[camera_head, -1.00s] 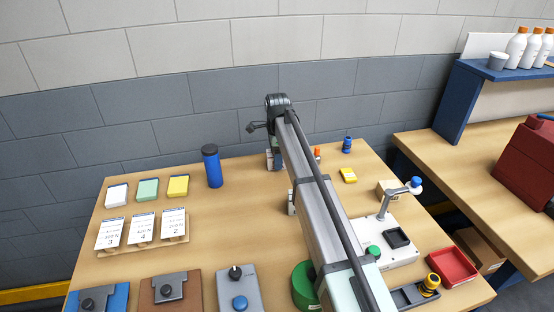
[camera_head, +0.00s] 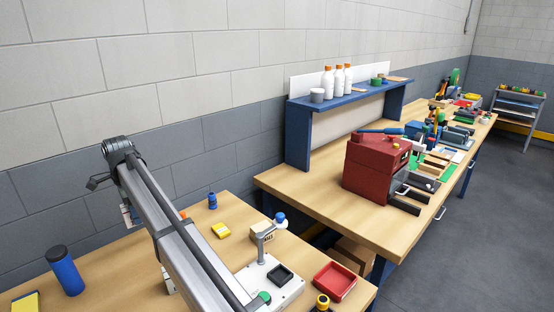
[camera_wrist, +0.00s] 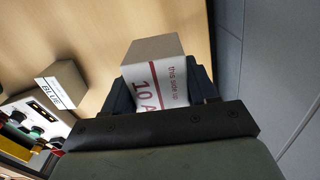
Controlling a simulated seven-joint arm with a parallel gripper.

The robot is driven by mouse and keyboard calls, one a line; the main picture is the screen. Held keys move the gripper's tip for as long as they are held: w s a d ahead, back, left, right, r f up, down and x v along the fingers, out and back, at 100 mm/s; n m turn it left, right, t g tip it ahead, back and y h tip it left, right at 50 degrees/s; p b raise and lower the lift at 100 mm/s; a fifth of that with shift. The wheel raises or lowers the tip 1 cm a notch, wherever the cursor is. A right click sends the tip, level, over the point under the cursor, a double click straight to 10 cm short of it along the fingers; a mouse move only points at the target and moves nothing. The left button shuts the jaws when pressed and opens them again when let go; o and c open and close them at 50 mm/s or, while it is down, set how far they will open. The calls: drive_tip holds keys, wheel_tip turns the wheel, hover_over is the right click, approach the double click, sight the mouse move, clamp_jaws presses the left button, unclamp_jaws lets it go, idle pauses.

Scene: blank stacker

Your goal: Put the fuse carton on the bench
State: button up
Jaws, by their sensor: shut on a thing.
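The fuse carton (camera_wrist: 152,50) is a small grey-brown box with a white label reading "this side up" and "10 A" in red. My gripper (camera_wrist: 160,88) is shut on it, with one black finger on each side. In the head view, my gripper (camera_head: 128,213) hangs at the far end of my arm over the back of the near wooden table; the carton there is too small and covered to make out. A second wooden bench (camera_head: 330,205) stands to the right, with a clear stretch of top at its near left.
On the bench are a red machine (camera_head: 375,170) and a blue shelf (camera_head: 340,98) with white bottles. A gap separates the two tops.

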drive_tip(key=w+d+m, duration=0.2)
drive_tip(key=w+d, duration=0.5)
drive_tip(key=d, duration=0.4)
drive_tip(key=w+d+m, duration=0.1)
drive_tip(key=w+d, duration=0.5)
drive_tip(key=d, duration=0.5)
drive_tip(key=w+d+m, duration=0.2)
drive_tip(key=w+d, duration=0.5)
drive_tip(key=d, duration=0.5)
drive_tip(key=w+d+m, duration=0.2)
drive_tip(key=d+m, duration=0.5)
drive_tip(key=d, duration=2.9)
drive_tip(key=shift+f+m, duration=0.75)
drive_tip(key=shift+f, duration=0.9)
drive_tip(key=shift+f+m, duration=0.8)
drive_tip(key=shift+f, duration=0.8)
drive_tip(key=shift+f+m, duration=0.75)
drive_tip(key=shift+f, duration=0.9)
drive_tip(key=shift+f, duration=0.15)
drive_tip(key=o, duration=1.1)
